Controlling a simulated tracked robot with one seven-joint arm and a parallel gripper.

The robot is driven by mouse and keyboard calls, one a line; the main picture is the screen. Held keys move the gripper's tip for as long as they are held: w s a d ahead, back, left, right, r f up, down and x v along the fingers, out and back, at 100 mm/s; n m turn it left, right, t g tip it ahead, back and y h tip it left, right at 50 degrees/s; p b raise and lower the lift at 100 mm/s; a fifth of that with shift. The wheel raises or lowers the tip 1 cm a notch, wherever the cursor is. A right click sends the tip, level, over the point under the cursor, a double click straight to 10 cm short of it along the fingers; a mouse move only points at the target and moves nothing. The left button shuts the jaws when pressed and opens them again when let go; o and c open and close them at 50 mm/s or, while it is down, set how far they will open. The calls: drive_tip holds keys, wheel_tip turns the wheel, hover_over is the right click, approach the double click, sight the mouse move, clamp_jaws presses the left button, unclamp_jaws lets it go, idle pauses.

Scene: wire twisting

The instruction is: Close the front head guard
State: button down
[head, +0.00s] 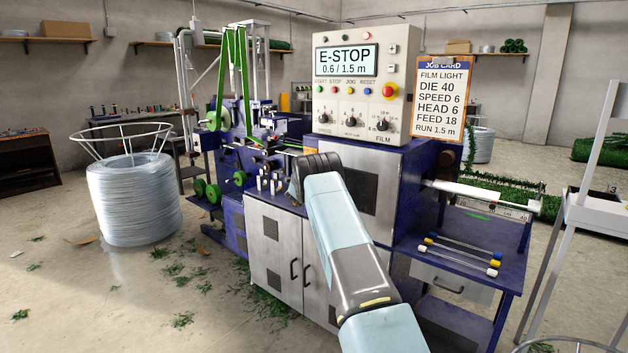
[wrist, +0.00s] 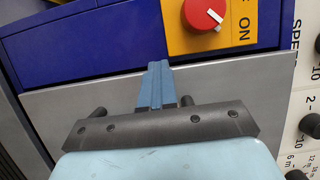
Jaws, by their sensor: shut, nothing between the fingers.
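A grey metal panel with a dark window (head: 362,188), which looks like the front head guard, is under the control box in the head view. My arm covers its left part, and I cannot tell whether it stands ajar. In the wrist view my gripper (wrist: 158,84) has its blue fingers together, with nothing between them. A plain grey panel (wrist: 65,112) lies behind the fingers; I cannot tell if they touch it. In the head view my arm's dark end is at the left of the windowed panel, and the fingertips are hidden.
A red rotary switch (wrist: 204,13) on a yellow plate is just beyond the fingers. The control box (head: 358,98) reads E-STOP 0.6 / 1.5 m. A job card (head: 442,98) hangs at its right. A side table (head: 462,262) holds thin rods. A wire coil (head: 135,200) stands left.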

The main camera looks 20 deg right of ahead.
drive_tip(key=s+a, duration=0.6)
drive_tip(key=a, duration=0.6)
drive_tip(key=s+a+r+n+t+y, duration=0.1)
drive_tip(key=s+a+r+n+y, duration=0.55)
drive_tip(key=r, duration=0.55)
drive_tip(key=s+a+r+n+y, duration=0.3)
drive_tip(key=s+a+r+n, duration=0.3)
drive_tip(key=s+r, duration=0.4)
drive_tip(key=s+a+r+n+g+y, duration=0.1)
drive_tip(key=s+a+r+n, duration=0.2)
drive_tip(key=s, duration=0.5)
drive_tip(key=s+a+r+n+g+y, duration=0.1)
drive_tip(key=s+a+r+n+y, duration=0.2)
drive_tip(key=s, duration=0.4)
drive_tip(key=s+f+n+g, duration=0.2)
drive_tip(key=s, duration=1.1)
drive_tip(key=s+a+f+n+g+h, duration=0.1)
drive_tip(key=s+f+n+g, duration=0.1)
drive_tip(key=s, duration=1.1)
drive_tip(key=s+f+n+g, duration=0.2)
drive_tip(key=s+f+n, duration=0.2)
drive_tip(key=s, duration=0.9)
drive_tip(key=shift+a+f+g, duration=0.15)
drive_tip(key=shift+a+g, duration=0.05)
drive_tip(key=shift+g, duration=0.1)
drive_tip(key=shift+w, duration=0.1)
